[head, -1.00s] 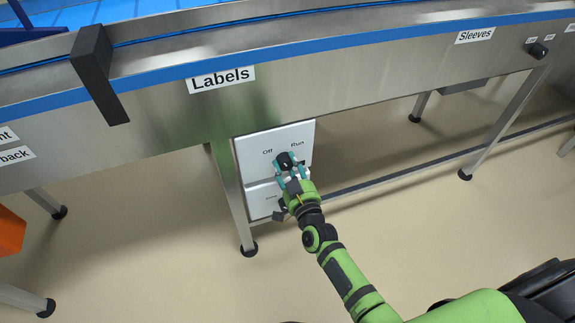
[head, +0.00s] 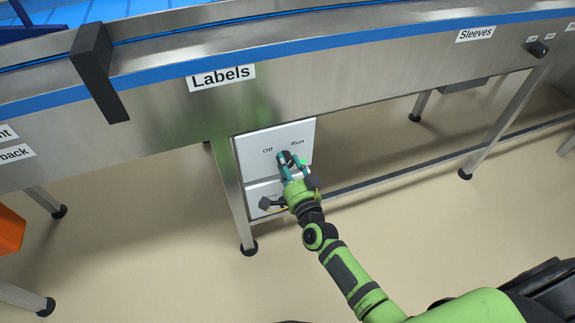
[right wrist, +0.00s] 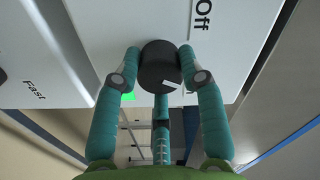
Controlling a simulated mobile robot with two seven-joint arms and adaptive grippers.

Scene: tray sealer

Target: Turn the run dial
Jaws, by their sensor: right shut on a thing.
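The black run dial (head: 284,156) is on the upper white panel (head: 304,130) under the conveyor, below the printed words "Off" and "Run". My right gripper (head: 286,162) is shut on it. In the right wrist view, the dial (right wrist: 158,62) sits between the teal fingertips of my right gripper (right wrist: 159,60), one on each side. A small white mark shows at the dial's lower edge there, but I cannot tell which word it points to. A green patch (head: 303,162) shows beside the gripper. My left gripper is not in view.
A lower white panel (head: 257,192) adjoins below, partly hidden by my gripper; its word "Fast" shows in the wrist view. A steel leg (head: 230,195) stands just left. The conveyor side (head: 330,85) overhangs above. Another dark knob (head: 537,49) is at far right.

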